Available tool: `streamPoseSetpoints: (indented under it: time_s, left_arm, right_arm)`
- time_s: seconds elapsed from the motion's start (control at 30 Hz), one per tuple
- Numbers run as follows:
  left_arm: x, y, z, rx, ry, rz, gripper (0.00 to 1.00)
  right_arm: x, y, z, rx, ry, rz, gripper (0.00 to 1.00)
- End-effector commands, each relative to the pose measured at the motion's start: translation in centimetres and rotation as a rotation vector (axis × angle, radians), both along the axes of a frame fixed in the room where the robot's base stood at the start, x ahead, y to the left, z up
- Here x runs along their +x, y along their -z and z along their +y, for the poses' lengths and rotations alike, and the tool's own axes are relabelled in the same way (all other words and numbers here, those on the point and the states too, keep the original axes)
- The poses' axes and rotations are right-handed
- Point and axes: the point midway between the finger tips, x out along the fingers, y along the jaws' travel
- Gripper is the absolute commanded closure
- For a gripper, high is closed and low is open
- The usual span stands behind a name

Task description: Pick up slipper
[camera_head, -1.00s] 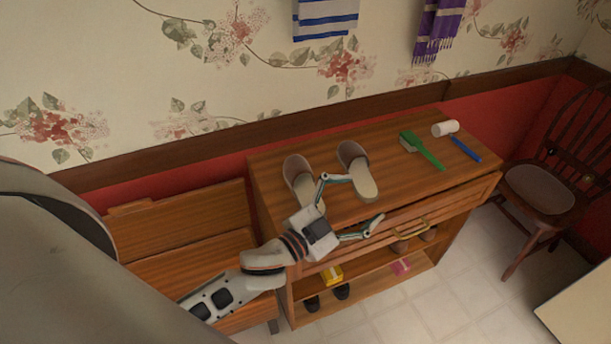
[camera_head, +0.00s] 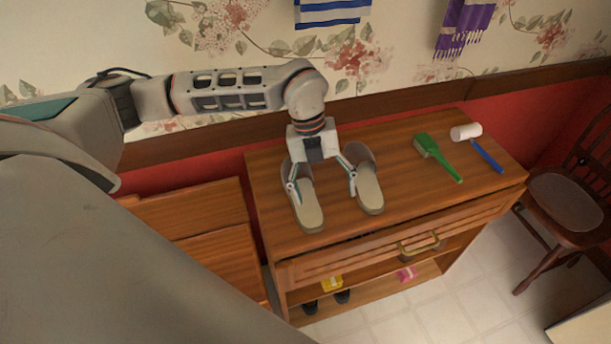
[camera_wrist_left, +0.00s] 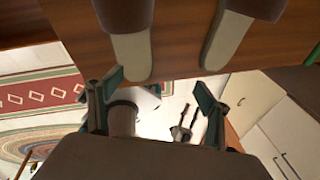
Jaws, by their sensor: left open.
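A pair of beige slippers with brownish uppers lies on top of the wooden cabinet (camera_head: 410,202). My left gripper (camera_head: 322,190) is open, with one finger over or beside each slipper. It looks empty; I cannot tell whether the fingers touch the slippers. In the left wrist view, the open fingers (camera_wrist_left: 153,92) show below two slippers (camera_wrist_left: 132,55), (camera_wrist_left: 228,40), whose soles end short of the cabinet edge.
The wall (camera_head: 400,40) is close behind. A wooden bench (camera_head: 210,235) stands left and a chair (camera_head: 568,200) right.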

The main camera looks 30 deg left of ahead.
Motion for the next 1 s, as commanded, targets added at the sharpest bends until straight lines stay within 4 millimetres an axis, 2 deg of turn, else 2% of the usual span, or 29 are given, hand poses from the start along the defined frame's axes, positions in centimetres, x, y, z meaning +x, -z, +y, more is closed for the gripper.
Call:
streamPoseSetpoints:
  time_s: [0.03, 0.1, 0.2, 0.3, 0.63, 0.9, 1.0]
  left_arm:
    - [1.0, -0.6, 2.9, 0.083, -0.059, -0.009, 0.22]
    - [1.8, -1.2, 5.9, 0.170, -0.131, -0.015, 0.22]
    - [2.4, -1.9, 8.6, 0.247, -0.203, -0.020, 0.22]
    - [2.5, -1.8, 9.8, 0.281, -0.236, -0.020, 0.22]
    - [2.6, 1.4, 9.7, 0.283, -0.239, -0.019, 0.22]
    - [2.9, 5.0, 9.4, 0.283, -0.237, -0.020, 0.22]
    - [2.9, 5.5, 9.5, 0.282, -0.237, -0.021, 0.22]
  right_arm:
    - [0.0, 0.1, 0.0, 0.000, 0.000, -0.001, 0.60]
    - [0.0, 0.1, 0.0, 0.000, -0.001, -0.001, 0.60]
    - [0.0, 0.1, 0.0, -0.001, -0.001, -0.002, 0.60]
    - [0.0, 0.1, 0.0, 0.000, -0.002, -0.002, 0.60]
    - [-0.1, 0.0, 0.0, -0.001, -0.003, 0.001, 0.60]
    - [-0.1, -0.2, 0.0, -0.002, -0.002, 0.003, 0.60]
    - [-0.1, -0.3, 0.0, -0.002, -0.002, 0.003, 0.60]
